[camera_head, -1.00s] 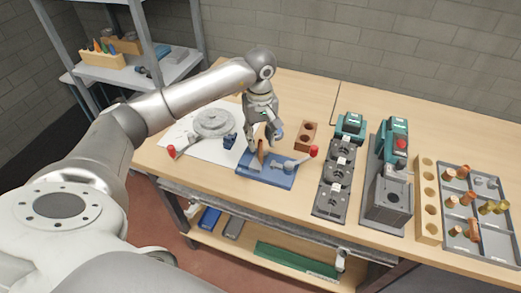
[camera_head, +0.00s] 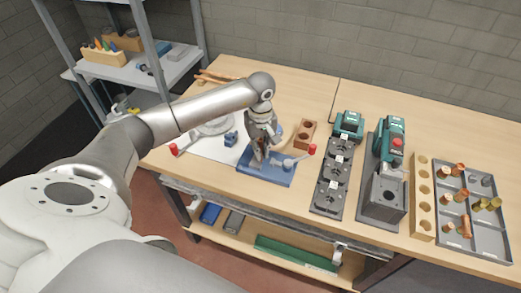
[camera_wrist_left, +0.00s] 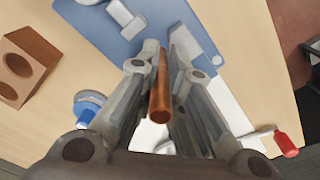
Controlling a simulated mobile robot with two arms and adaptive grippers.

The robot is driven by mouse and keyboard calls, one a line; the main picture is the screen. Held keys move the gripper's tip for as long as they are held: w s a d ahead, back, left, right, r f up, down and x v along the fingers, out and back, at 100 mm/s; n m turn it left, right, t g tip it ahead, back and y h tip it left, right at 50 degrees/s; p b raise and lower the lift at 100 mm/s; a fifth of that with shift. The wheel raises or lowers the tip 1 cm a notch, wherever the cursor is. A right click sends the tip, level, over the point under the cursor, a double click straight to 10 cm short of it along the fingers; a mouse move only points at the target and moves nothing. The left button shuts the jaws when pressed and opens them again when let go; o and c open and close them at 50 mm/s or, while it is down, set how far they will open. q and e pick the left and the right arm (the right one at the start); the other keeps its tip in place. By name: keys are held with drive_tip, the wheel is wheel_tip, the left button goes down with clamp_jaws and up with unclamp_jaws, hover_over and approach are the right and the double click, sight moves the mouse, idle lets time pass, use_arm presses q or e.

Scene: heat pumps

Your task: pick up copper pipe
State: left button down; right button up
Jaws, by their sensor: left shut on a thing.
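A short copper pipe (camera_wrist_left: 160,92) sits between the two fingers of my left gripper (camera_wrist_left: 164,48) in the left wrist view. The gripper is shut on it, and the pipe's open end points toward the camera. In the head view my left gripper (camera_head: 262,155) is low over the blue fixture plate (camera_head: 272,177), and the fingers hide most of the pipe. I cannot tell whether the pipe's far end touches the plate. The plate also shows at the top of the left wrist view (camera_wrist_left: 105,20). My right gripper is not in view.
A brown block with holes (camera_head: 304,135) stands just behind the plate. Red-handled clamps (camera_head: 312,150) flank the work area. Dark fixtures (camera_head: 333,185), a green-topped machine (camera_head: 388,190) and a grey tray (camera_head: 480,225) of copper fittings are to the right. Long copper rods (camera_head: 218,77) lie at the back.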

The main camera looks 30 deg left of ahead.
use_arm(q)
drive_tip(key=shift+r, duration=0.1)
idle(0.3)
drive_tip(key=shift+r+b, duration=0.5)
drive_tip(key=shift+b, duration=0.2)
drive_tip(key=s+d+r+b, duration=0.5)
drive_tip(key=s+d+r, duration=0.4)
drive_tip(key=r, duration=0.3)
drive_tip(key=shift+s+d+b, duration=0.3)
drive_tip(key=shift+s+b, duration=0.05)
drive_tip(key=shift+s, duration=0.25)
drive_tip(key=shift+f, duration=0.15)
